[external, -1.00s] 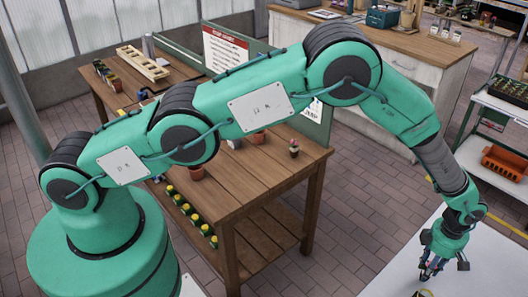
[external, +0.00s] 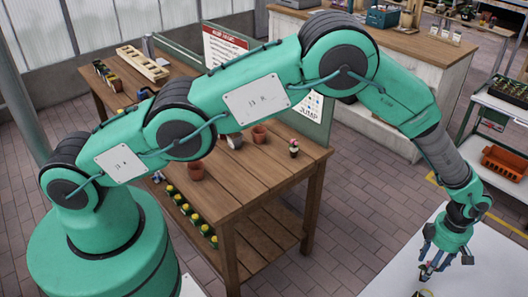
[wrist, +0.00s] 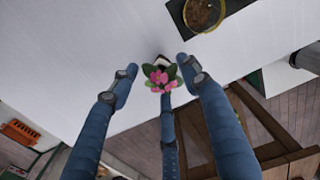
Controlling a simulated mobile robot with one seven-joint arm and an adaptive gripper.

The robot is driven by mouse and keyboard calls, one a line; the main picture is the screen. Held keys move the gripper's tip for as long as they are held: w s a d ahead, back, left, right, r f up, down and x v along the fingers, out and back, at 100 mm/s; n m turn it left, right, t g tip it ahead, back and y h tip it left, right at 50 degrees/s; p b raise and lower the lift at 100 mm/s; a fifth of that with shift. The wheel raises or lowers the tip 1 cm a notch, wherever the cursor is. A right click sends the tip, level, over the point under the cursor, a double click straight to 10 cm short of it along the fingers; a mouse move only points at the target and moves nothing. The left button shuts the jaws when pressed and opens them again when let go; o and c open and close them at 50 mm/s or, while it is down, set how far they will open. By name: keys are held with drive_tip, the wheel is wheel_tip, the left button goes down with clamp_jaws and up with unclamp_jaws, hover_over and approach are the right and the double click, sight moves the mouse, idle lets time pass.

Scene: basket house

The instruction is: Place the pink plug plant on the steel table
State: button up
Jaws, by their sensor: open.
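The pink plug plant (wrist: 162,77) shows in the wrist view, with pink flowers, green leaves and a small pale pot partly hidden beneath. It lies between the fingertips of my gripper (wrist: 160,85), whose blue fingers are spread around it. In the external view my gripper (external: 436,268) is low over the pale table top (external: 482,272), which appears to be the steel table. The plant is small and mostly hidden by the fingers there. Its pot appears to be at the table surface, but its contact is hard to see.
A dark square tray with a round brown-filled pot (wrist: 203,12) sits close by on the pale table. A wooden table (external: 255,185) holds terracotta pots (external: 260,135) and another small flowering plant (external: 293,147). An orange crate (external: 503,163) is on the rack at right.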

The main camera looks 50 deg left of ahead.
wheel_tip(320, 180, up, 10)
drive_tip(key=shift+f, duration=0.25)
idle(0.6)
